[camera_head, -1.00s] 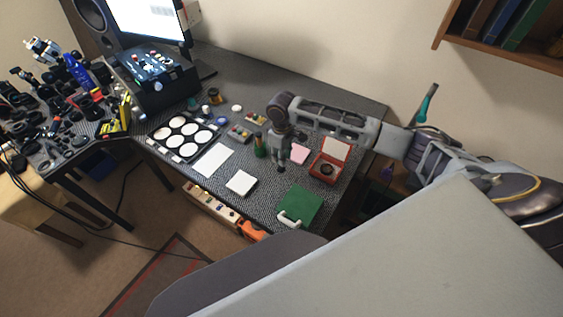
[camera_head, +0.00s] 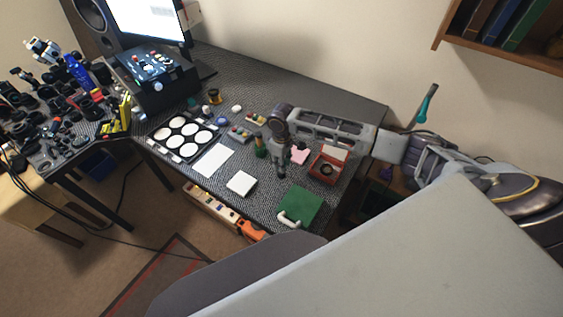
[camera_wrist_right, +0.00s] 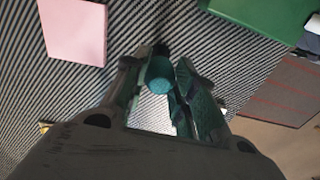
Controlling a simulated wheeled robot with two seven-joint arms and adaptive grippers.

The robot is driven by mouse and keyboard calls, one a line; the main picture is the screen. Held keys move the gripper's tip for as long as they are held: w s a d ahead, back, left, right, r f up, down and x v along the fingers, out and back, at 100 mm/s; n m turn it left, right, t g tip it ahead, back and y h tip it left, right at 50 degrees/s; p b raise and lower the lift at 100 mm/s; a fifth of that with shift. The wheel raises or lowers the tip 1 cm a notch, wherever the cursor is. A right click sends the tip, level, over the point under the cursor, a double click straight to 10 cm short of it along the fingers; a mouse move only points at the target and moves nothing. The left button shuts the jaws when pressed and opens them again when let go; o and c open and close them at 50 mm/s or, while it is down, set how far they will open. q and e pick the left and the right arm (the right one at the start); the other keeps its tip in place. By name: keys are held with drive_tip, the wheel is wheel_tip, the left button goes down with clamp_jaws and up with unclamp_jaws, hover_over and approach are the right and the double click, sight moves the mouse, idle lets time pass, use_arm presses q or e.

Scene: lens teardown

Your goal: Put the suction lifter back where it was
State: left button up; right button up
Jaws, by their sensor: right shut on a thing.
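My right gripper (camera_head: 281,172) is over the right part of the desk, pointing down between the white block and the red box. In the right wrist view my right gripper (camera_wrist_right: 172,92) is shut on a teal, round-ended piece (camera_wrist_right: 159,78), which looks like the suction lifter. Most of the lifter is hidden by the fingers, and I cannot tell whether its lower end touches the desk. My left gripper is not in view.
A pink pad (camera_head: 299,155) and an open red box (camera_head: 326,170) with a dark ring are right of my gripper. A green container (camera_head: 261,150) stands close by.

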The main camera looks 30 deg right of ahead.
drive_tip(key=shift+f, duration=0.1)
drive_tip(key=o, duration=1)
drive_tip(key=shift+c, duration=0.2)
drive_tip(key=shift+r, duration=0.2)
wheel_tip(320, 180, up, 12)
idle(0.5)
